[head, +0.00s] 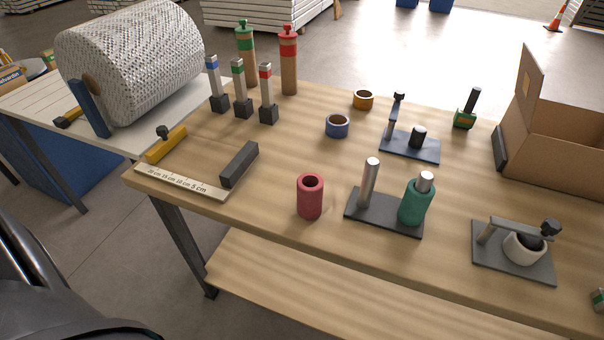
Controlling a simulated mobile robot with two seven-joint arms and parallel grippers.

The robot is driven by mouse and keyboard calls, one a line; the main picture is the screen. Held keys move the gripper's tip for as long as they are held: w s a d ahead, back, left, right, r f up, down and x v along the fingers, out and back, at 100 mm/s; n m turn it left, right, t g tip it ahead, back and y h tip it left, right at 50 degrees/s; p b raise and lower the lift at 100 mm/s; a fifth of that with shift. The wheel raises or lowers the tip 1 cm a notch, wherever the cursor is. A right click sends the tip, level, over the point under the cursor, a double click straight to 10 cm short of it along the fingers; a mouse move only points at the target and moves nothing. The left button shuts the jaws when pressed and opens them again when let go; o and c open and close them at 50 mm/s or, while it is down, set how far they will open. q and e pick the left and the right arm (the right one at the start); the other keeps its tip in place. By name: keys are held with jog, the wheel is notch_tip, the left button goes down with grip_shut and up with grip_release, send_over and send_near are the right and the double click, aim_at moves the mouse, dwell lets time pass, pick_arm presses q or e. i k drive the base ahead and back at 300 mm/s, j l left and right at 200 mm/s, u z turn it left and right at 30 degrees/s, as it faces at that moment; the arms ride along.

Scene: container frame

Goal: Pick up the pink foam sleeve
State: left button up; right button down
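The pink foam sleeve (310,197) stands upright on the wooden table, near its front edge. It is a reddish-pink hollow cylinder with its open top showing. Nothing touches it. To its right is a dark plate with two metal posts (369,185); a teal sleeve (415,204) sits around the right post, and the left post is bare. Neither of my grippers shows in the head view.
A dark block (239,165) and a ruler (181,182) lie left of the sleeve. A clamp holding a white ring (524,247) stands at right. A blue ring (337,126) lies behind. A cardboard box (559,135) is at the far right. Table between sleeve and block is clear.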

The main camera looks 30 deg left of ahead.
aim_at(310, 185)
jog(key=j+u, duration=0.1)
jog(key=u, duration=0.3)
jog(key=j+u, duration=0.1)
jog(key=u, duration=0.25)
